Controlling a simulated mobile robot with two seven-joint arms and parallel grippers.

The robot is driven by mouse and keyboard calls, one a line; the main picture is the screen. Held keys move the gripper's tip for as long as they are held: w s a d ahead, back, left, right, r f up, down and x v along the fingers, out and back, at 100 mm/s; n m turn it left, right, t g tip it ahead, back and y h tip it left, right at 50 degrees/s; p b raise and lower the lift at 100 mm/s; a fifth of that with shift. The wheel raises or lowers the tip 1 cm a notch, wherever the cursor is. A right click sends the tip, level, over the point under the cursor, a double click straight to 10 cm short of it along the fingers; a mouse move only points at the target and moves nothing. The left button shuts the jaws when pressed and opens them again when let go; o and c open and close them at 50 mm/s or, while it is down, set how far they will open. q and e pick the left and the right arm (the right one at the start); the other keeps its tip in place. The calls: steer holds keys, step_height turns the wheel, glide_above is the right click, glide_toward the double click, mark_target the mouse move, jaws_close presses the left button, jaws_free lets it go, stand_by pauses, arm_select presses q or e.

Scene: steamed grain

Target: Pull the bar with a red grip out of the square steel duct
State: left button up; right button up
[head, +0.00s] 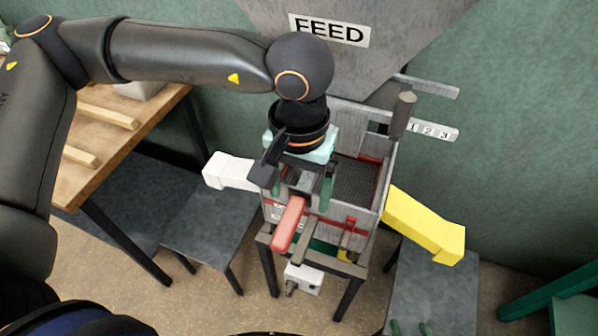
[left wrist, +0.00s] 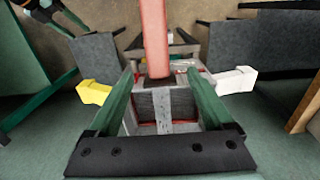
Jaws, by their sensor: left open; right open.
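The bar's red grip (head: 288,225) sticks out of the front of the grey machine, towards me. In the left wrist view the red grip (left wrist: 155,38) rises from the dark mouth of the square steel duct (left wrist: 160,104). My left gripper (head: 298,188) is open above the duct. In the left wrist view its green fingers (left wrist: 166,72) stand either side of the duct, with a gap on each side of the bar. The bar's inner part is hidden in the duct. My right gripper (head: 410,328) shows only its two green fingertips at the bottom edge, apart and empty.
A white chute (head: 230,172) leaves the machine on the left, a yellow chute (head: 425,225) on the right. A grey lever (head: 305,240) lies just right of the red grip. The FEED hopper (head: 350,35) is behind. A wooden table (head: 105,155) stands left.

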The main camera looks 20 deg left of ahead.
mark_target(272, 250)
arm_select(q)
steer(key=shift+f, duration=0.15)
steer(key=shift+c, duration=0.2)
jaws_close()
stand_by(0.5)
stand_by(0.8)
steer(key=shift+s, duration=0.1)
steer(key=shift+s, duration=0.15)
steer(key=s+b, duration=0.3)
steer(key=s, duration=0.6)
steer(key=shift+s+a, duration=0.2)
steer(key=shift+s, duration=0.05)
stand_by(0.5)
